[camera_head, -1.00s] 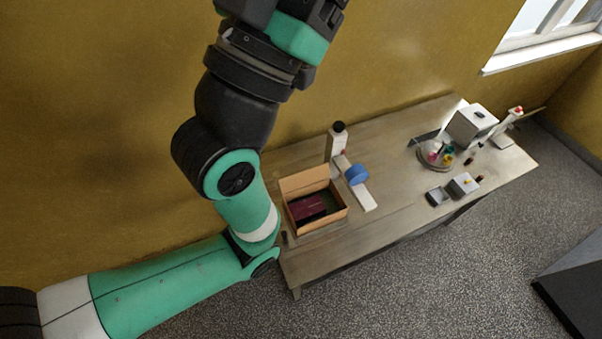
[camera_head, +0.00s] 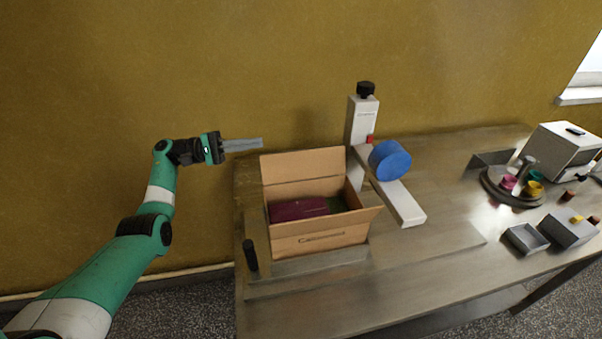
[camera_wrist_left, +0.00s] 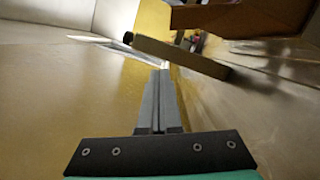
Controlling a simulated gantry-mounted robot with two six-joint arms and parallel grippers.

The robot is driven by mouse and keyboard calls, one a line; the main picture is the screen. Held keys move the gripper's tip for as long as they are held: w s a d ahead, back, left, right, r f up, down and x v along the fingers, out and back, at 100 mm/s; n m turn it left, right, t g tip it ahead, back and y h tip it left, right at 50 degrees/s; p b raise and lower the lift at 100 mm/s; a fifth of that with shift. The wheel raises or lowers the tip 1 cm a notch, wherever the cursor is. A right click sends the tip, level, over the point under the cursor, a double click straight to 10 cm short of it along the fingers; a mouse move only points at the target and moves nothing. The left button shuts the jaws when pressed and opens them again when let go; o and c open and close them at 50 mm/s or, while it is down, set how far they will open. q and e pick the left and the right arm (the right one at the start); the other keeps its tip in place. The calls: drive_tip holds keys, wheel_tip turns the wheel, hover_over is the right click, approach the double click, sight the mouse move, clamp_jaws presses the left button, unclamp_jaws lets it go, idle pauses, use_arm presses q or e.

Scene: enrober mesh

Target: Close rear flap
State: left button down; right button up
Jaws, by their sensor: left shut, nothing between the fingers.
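An open cardboard box (camera_head: 320,238) stands on the table near its left end. Its rear flap (camera_head: 303,165) stands up, leaning slightly back, along the far edge. A dark red item (camera_head: 298,208) and something green show inside. My left gripper (camera_head: 260,143) is shut and empty. In the head view its thin fingers point right, just beside the flap's upper left corner; whether they touch cannot be told. In the left wrist view the shut fingers (camera_wrist_left: 160,78) point toward a pale post (camera_wrist_left: 180,56), with brown cardboard (camera_wrist_left: 240,18) at upper right. My right gripper is not in view.
A white post (camera_head: 361,125) with a black knob stands behind the box, with a blue roll (camera_head: 390,161) to its right. A black upright piece (camera_head: 250,255) stands left of the box. Dishes and a white machine (camera_head: 562,155) are farther right. The wall is behind.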

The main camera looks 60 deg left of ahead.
sight(305, 165)
use_arm(q)
drive_tip(key=w+d+p, duration=0.1)
drive_tip(key=w+d, duration=0.5)
drive_tip(key=d, duration=0.2)
drive_tip(key=shift+w+r+g, duration=0.15)
drive_tip(key=shift+w+g, duration=0.15)
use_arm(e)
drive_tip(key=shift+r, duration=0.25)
use_arm(q)
drive_tip(key=shift+d+m, duration=0.1)
drive_tip(key=shift+m, duration=0.2)
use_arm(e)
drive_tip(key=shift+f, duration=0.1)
